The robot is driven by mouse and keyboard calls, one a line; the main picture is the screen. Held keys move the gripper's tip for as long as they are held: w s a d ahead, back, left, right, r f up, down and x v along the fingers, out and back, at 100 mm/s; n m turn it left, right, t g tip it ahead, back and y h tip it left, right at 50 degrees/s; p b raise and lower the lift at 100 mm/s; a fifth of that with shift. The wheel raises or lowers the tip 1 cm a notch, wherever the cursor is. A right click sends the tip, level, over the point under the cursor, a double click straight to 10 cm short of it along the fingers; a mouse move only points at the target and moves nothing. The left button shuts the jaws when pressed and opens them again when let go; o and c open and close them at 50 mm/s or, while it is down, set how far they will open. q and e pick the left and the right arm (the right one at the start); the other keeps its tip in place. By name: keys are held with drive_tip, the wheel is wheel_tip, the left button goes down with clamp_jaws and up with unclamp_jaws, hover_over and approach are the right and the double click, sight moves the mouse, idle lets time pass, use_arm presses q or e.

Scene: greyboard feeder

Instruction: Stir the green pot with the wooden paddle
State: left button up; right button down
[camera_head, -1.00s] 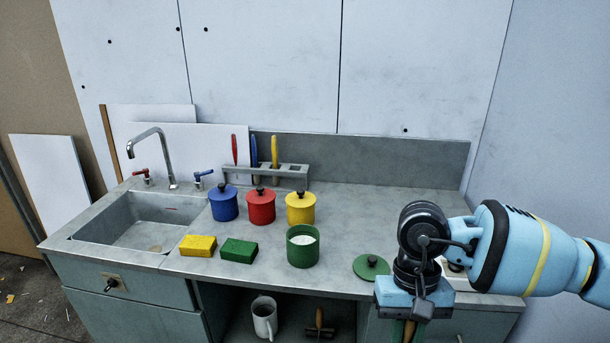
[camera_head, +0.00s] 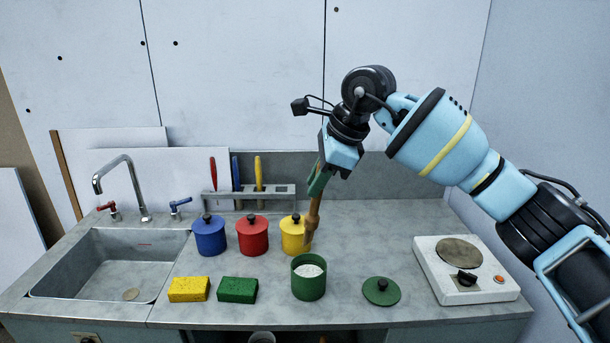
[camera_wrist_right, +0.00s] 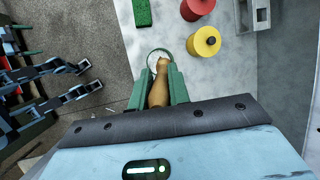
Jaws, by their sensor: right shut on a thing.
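The green pot (camera_head: 309,283) stands open on the counter with pale contents inside; its rim also shows in the wrist view (camera_wrist_right: 151,57). My right gripper (camera_head: 318,182) is shut on the wooden paddle (camera_head: 312,216) and holds it nearly upright above the pot. The paddle's lower end is near the pot's back rim in the head view. In the wrist view, the paddle (camera_wrist_right: 158,90) sits between the green fingers and points toward the pot's opening. I cannot tell whether its tip is below the rim. My left gripper is not in view.
The green lid (camera_head: 381,291) lies right of the pot, with a white hot plate (camera_head: 465,270) beyond. Blue (camera_head: 209,236), red (camera_head: 252,236) and yellow (camera_head: 294,235) lidded pots stand behind. Yellow (camera_head: 189,289) and green (camera_head: 237,290) sponges lie left, near the sink (camera_head: 112,262).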

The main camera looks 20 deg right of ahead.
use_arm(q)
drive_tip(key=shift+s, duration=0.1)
use_arm(e)
drive_tip(key=shift+d, duration=0.1)
drive_tip(key=shift+s+d+f, duration=0.1)
drive_tip(key=shift+f, duration=0.1)
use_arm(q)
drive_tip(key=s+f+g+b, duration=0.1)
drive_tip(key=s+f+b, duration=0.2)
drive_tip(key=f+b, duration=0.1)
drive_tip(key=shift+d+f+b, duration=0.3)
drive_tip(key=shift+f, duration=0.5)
use_arm(e)
wheel_tip(320, 180, down, 12)
drive_tip(key=shift+f, duration=0.15)
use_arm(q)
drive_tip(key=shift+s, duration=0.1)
